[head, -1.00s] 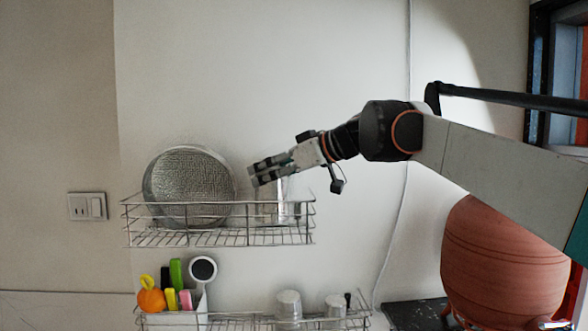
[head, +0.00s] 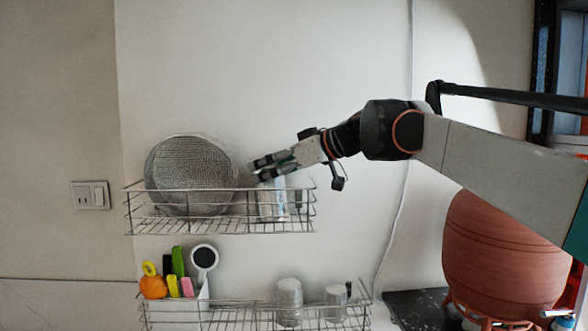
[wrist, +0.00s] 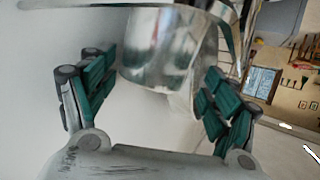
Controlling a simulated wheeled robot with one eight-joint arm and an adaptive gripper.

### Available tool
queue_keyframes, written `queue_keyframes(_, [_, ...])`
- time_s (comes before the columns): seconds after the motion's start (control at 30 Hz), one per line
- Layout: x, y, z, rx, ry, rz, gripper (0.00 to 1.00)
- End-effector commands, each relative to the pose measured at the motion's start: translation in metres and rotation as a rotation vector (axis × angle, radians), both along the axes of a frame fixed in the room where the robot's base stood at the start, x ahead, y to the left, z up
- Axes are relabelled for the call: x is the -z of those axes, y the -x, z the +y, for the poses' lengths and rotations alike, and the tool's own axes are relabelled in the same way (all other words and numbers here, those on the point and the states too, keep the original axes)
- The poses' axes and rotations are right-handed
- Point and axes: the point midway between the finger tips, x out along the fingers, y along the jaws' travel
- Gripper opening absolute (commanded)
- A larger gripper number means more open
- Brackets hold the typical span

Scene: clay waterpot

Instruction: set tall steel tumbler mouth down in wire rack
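A shiny steel tumbler (head: 268,208) stands in the right part of the upper wire rack (head: 165,226). My gripper (head: 257,170) is above it, reaching in from the right. In the wrist view the steel vessel (wrist: 165,50) lies between and beyond my spread fingers (wrist: 160,98), with gaps showing at both sides. The gripper is open and holds nothing that I can see. The rack wires and my fingers partly hide the tumbler, and I cannot tell which way its mouth faces.
A round woven metal strainer (head: 188,172) leans in the rack's left part. A clay pot (head: 500,255) stands at lower right. The wall above the upper rack is clear.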

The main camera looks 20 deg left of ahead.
Motion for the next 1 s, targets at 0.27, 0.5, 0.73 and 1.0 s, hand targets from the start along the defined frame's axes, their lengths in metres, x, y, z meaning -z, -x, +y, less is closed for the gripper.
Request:
queue_keyframes(0.27, [0.000, 0.001, -0.001, 0.001, 0.000, 0.000, 0.82])
queue_keyframes(0.5, [-0.009, 0.003, -0.023, 0.003, 0.000, -0.001, 0.82])
queue_keyframes(0.73, [-0.028, 0.008, -0.067, 0.004, -0.001, -0.001, 0.82])
queue_keyframes(1.0, [-0.042, 0.012, -0.104, 0.002, 0.000, 0.000, 0.82])
